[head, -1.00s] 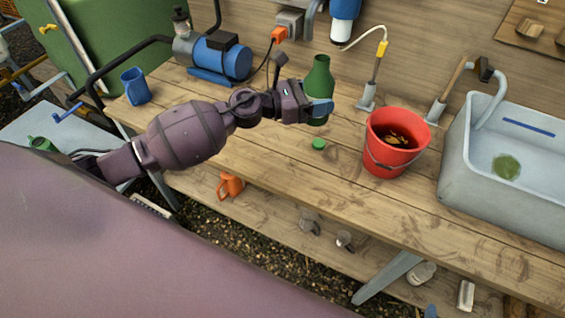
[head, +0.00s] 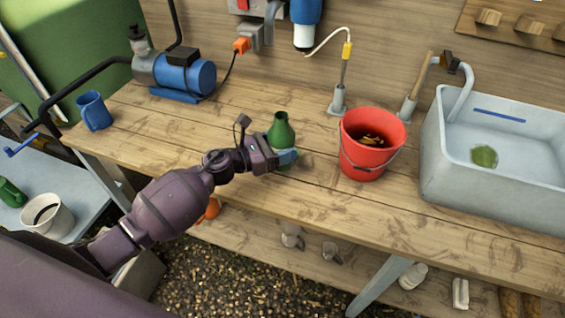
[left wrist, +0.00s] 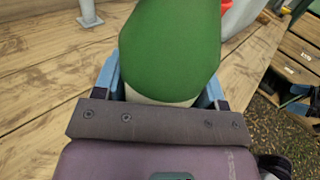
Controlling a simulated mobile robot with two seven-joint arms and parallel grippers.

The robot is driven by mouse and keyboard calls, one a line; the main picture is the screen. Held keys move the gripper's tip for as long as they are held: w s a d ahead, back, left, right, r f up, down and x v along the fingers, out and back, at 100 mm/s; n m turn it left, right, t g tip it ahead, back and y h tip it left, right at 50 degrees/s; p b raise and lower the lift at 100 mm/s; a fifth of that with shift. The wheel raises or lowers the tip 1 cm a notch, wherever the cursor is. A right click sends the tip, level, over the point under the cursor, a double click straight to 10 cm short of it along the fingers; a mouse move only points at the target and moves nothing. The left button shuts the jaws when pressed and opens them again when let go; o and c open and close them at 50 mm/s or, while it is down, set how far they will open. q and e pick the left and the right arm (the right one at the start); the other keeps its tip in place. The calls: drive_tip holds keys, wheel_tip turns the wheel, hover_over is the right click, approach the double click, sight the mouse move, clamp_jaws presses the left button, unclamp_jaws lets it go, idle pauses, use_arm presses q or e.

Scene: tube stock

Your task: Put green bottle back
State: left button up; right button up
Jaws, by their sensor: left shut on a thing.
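The green bottle (head: 281,130) stands out above my left gripper (head: 284,159) over the workbench, its narrow neck pointing up. My left gripper is shut on it. In the left wrist view the green bottle (left wrist: 170,45) fills the top middle, with the blue fingers (left wrist: 160,92) on either side of its paler lower part. My gripper hides the bottle's lower part in the head view, so I cannot tell whether it touches the bench. My right gripper is not in view.
The red bucket (head: 370,165) stands right of the bottle, before the grey sink (head: 440,170). A blue pump (head: 187,78) and blue mug (head: 94,111) stand at left. Another green object (head: 11,193) and a white pot (head: 47,216) are on the side table. The bench's front middle is clear.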

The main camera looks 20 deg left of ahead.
use_arm(q)
drive_tip(key=shift+f, duration=0.95)
wheel_tip(320, 180, down, 3)
drive_tip(key=shift+f+b, duration=0.1)
drive_tip(key=shift+b, duration=0.5)
drive_tip(key=shift+f, duration=0.45)
drive_tip(key=o, duration=1.1)
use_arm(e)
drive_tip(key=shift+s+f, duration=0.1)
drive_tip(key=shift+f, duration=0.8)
